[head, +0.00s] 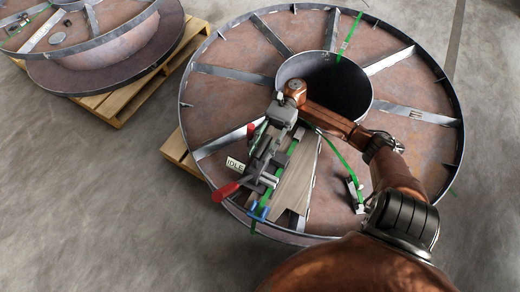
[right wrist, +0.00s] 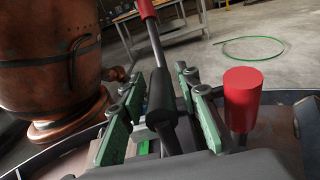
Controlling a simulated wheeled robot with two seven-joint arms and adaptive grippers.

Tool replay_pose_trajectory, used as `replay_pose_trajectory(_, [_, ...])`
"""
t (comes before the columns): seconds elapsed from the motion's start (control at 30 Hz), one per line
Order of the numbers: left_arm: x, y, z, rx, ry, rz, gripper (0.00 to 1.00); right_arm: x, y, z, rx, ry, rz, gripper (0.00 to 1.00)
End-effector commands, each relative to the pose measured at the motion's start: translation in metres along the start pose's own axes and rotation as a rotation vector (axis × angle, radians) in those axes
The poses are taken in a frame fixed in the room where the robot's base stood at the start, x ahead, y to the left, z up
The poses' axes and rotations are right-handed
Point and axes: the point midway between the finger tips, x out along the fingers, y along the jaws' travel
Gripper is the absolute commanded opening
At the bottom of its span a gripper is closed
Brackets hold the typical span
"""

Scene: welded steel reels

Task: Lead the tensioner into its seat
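The tensioner (head: 265,179) is a grey and black tool with a red-gripped lever (head: 225,192). It is at the near left part of the large steel reel, along a green strap. My right gripper (head: 266,160) is down over it and hides part of it. In the right wrist view the green-padded fingers (right wrist: 162,112) stand either side of a black rod (right wrist: 161,97) on the tool's lever. Narrow gaps show beside the rod; contact lower down is hidden. I cannot make out the seat under the tool. My left gripper is not in view.
The spoked reel (head: 420,125) lies flat on a wooden pallet (head: 174,146), with an open hub in its middle. Another reel (head: 152,52) lies at the upper left. A red cylinder (right wrist: 242,98) stands close right of my fingers.

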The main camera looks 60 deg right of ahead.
Motion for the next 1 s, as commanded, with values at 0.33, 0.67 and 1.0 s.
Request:
replay_pose_trajectory(0.33, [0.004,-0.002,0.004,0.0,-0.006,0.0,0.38,-0.008,0.0,-0.001,0.001,0.0,-0.001,0.3])
replay_pose_trajectory(0.67, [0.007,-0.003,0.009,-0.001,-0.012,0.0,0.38,-0.015,0.0,-0.001,0.001,0.0,0.0,0.3])
replay_pose_trajectory(1.0, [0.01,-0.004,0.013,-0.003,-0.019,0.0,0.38,-0.023,0.0,-0.001,0.002,0.001,-0.001,0.3])
